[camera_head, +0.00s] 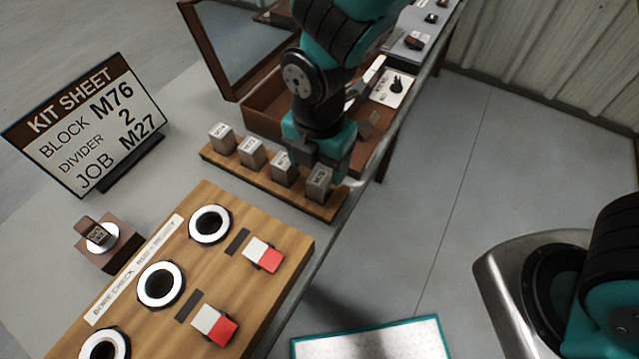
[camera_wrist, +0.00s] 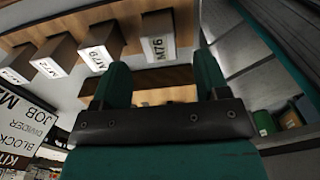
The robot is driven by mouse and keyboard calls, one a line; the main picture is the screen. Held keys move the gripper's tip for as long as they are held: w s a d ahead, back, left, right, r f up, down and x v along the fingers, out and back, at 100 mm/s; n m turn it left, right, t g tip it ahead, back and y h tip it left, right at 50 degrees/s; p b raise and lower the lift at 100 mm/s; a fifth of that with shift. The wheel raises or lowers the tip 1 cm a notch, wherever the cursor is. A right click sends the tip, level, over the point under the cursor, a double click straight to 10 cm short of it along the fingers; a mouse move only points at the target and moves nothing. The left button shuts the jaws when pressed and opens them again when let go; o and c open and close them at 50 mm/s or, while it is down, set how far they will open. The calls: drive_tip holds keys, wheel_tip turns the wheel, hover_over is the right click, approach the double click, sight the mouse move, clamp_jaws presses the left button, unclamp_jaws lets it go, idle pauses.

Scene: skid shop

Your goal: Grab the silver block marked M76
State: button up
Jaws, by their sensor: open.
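The silver block marked M76 (camera_wrist: 158,48) stands upright in the wooden rack. In the head view, the block at the rack's right end (camera_head: 319,184) is in the same place, but its marking is too small to read. My gripper (camera_wrist: 162,68) is open, and the M76 block appears between its two fingers in the wrist view. Nothing is held, and I cannot tell whether a finger touches the block. In the head view, my gripper (camera_head: 322,162) hangs over the right end of the rack and partly hides the blocks there.
Other silver blocks (camera_head: 252,152) stand in a row in the wooden rack (camera_head: 270,187). A wooden case (camera_head: 262,112) is close behind. A kit sheet (camera_head: 85,125) reads block M76. A wooden bore-check board (camera_head: 190,250) lies in front. The bench edge is just right of the rack.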

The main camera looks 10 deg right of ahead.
sight(320, 177)
drive_tip(key=shift+f+p, duration=0.35)
drive_tip(key=shift+f, duration=3.1)
drive_tip(key=c, duration=1.1)
drive_tip(key=shift+w+r, duration=0.1)
